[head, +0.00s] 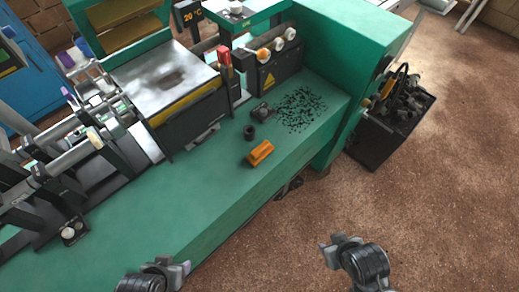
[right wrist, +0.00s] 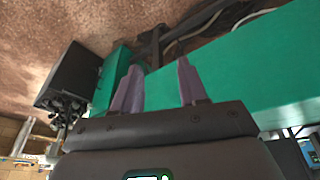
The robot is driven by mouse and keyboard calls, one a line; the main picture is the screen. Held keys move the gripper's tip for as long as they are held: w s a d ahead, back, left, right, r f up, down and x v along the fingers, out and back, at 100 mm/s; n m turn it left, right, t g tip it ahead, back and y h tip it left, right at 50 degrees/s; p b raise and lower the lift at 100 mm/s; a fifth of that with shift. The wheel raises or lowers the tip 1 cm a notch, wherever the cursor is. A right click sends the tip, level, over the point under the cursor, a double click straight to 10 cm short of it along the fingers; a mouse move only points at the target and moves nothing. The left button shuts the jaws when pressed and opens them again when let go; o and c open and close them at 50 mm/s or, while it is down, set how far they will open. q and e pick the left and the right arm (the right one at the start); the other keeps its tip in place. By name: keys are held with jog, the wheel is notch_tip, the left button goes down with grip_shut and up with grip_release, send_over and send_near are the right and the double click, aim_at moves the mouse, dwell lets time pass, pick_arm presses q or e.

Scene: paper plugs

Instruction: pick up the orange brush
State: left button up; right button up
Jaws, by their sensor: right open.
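The orange brush (head: 260,153) lies on the green bench top near its front edge. My right gripper (head: 334,250) is low in the head view, over the brown floor, well apart from the brush. In the right wrist view its two fingers (right wrist: 160,63) are spread with nothing between them. The brush does not show clearly in that view. My left gripper (head: 176,268) is at the bottom edge of the head view, near the front of the bench. Its fingers are too small and angled to judge.
Dark scraps (head: 301,108) and a small black ring (head: 249,132) lie behind the brush. A machine with a metal plate (head: 165,75) and rollers stands to the left. A black box (head: 392,125) stands on the floor at right. The bench front is clear.

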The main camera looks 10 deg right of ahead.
dwell(0.4)
jog(key=o, duration=0.7)
jog(key=shift+c, duration=0.2)
jog(key=shift+a, duration=0.1)
jog(key=shift+w, duration=0.1)
